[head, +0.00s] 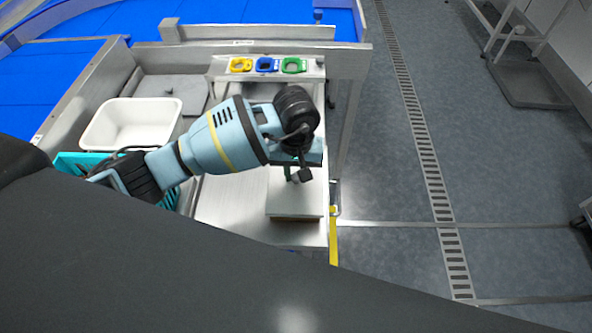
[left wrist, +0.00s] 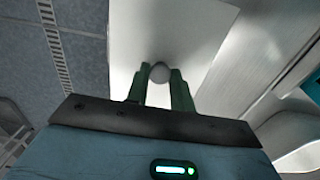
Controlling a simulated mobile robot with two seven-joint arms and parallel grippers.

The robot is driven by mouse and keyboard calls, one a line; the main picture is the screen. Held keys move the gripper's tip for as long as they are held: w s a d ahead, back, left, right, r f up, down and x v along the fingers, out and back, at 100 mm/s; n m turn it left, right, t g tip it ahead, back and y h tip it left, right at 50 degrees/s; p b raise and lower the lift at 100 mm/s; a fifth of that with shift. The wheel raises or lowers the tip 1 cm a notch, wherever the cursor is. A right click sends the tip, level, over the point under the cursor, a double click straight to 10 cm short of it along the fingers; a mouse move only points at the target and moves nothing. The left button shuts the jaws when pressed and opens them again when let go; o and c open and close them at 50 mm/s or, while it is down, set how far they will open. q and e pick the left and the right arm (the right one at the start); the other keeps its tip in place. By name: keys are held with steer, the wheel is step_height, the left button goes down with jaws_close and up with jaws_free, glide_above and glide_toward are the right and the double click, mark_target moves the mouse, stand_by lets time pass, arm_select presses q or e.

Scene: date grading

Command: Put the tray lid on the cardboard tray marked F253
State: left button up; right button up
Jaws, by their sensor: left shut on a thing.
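The white tray lid (head: 298,202) is at the right end of the steel table, and it also shows in the left wrist view (left wrist: 188,35). A brown cardboard edge (head: 297,219) shows directly under the lid's front edge; I cannot tell whether the lid rests fully on it. No F253 marking is readable. My left gripper (head: 290,176) is above the lid, with its green fingers shut on the lid's round grey knob (left wrist: 159,73). My arm hides the lid's far part. My right gripper is not in view.
A white bin (head: 131,142) and a teal crate (head: 68,164) stand left on the table. Yellow (head: 240,65), blue (head: 266,65) and green (head: 294,66) pieces sit in a rack at the back. A blue conveyor (head: 240,14) lies beyond. Open floor lies right.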

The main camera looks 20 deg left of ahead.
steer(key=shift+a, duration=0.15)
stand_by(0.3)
arm_select(q)
steer(key=shift+f, duration=0.4)
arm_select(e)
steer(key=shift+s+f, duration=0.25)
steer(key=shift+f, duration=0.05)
arm_select(q)
steer(key=shift+f+b, duration=0.3)
steer(key=shift+b, duration=0.05)
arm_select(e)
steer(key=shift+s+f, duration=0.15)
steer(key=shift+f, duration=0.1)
arm_select(q)
steer(key=o, duration=1.4)
steer(key=shift+o, duration=0.2)
steer(key=shift+r, duration=0.15)
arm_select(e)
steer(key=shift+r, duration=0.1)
arm_select(q)
steer(key=shift+r+p, duration=0.55)
steer(key=shift+r, duration=0.75)
steer(key=shift+r+p, duration=0.75)
steer(key=shift+r, duration=1.35)
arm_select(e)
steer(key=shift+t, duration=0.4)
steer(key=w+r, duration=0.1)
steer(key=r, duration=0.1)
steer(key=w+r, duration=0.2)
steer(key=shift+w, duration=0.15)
